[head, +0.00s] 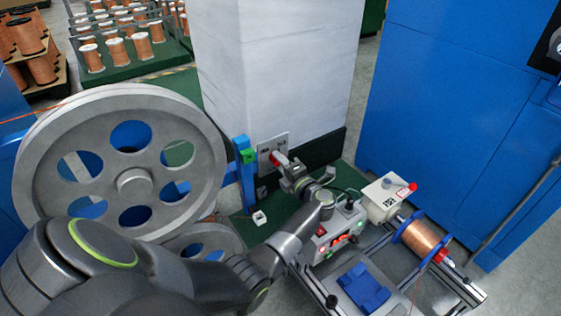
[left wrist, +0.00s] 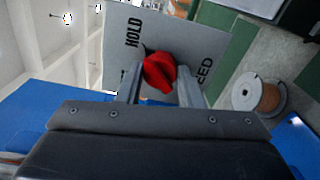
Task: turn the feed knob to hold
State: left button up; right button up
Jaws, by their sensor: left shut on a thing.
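The red feed knob (left wrist: 160,71) sits on a grey plate (left wrist: 185,35) marked HOLD and FEED in the left wrist view. My left gripper (left wrist: 158,88) is shut on the knob, with one finger on each side of it. In the head view the plate (head: 265,153) is at the foot of the white column, and my left gripper (head: 283,165) reaches it from the lower right. The fingers partly hide the knob (head: 280,159) there. I cannot tell for sure which word the knob points to. My right gripper is not in view.
A large grey pulley wheel (head: 200,135) stands left of my arm. A control box with lit displays (head: 340,228) and a copper spool (head: 422,238) are at the lower right. A blue cabinet (head: 440,100) fills the right. The white column (head: 270,70) rises behind the plate.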

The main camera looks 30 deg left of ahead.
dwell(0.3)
pick_arm(q)
jog(key=o, duration=1)
jog(key=shift+c, duration=0.2)
jog(key=shift+d, duration=0.1)
